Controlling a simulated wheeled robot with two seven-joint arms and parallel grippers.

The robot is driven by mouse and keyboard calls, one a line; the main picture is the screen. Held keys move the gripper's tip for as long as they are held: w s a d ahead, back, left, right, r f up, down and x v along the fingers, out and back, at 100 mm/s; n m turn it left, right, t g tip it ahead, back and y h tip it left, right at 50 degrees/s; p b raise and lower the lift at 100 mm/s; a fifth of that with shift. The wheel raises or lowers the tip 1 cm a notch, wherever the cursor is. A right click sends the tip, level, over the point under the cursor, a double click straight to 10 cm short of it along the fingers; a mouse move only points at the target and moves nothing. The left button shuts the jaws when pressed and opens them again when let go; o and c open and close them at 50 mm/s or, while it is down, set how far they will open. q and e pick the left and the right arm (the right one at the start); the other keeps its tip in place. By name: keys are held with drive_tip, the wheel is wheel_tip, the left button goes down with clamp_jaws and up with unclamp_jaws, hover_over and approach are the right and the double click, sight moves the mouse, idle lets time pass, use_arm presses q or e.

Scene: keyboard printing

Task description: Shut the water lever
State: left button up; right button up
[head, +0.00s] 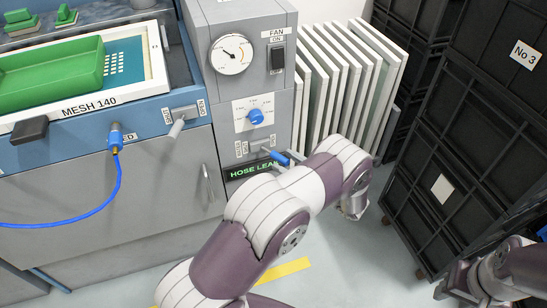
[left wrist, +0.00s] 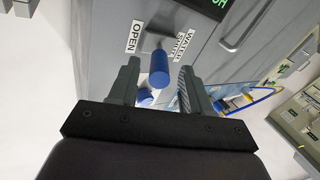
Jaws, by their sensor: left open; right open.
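The water lever has a blue grip (head: 280,158) on a metal stem, on the grey control panel above a green-lit display (head: 251,170). In the head view it points to the right, toward the OPEN label's side. In the left wrist view its blue grip (left wrist: 159,68) stands between the fingers of my left gripper (left wrist: 160,75), below the OPEN label (left wrist: 134,36) and the WATER SHUT label (left wrist: 187,42). My left gripper is open, with no clear contact. In the head view my left arm hides most of it. My right gripper (head: 458,280) is open at the lower right, far from the lever.
The panel also carries a gauge (head: 231,54), a fan switch (head: 277,57) and a blue knob (head: 256,116). Another lever (head: 177,128) sits on the blue basin rim at left. White-framed boards (head: 335,80) stand right of the panel. Black racks (head: 440,150) stand further right.

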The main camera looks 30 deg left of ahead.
sight(274, 154)
use_arm(q)
drive_tip(key=a, duration=0.2)
drive_tip(key=w+a, duration=0.1)
drive_tip(key=a, duration=0.2)
clamp_jaws()
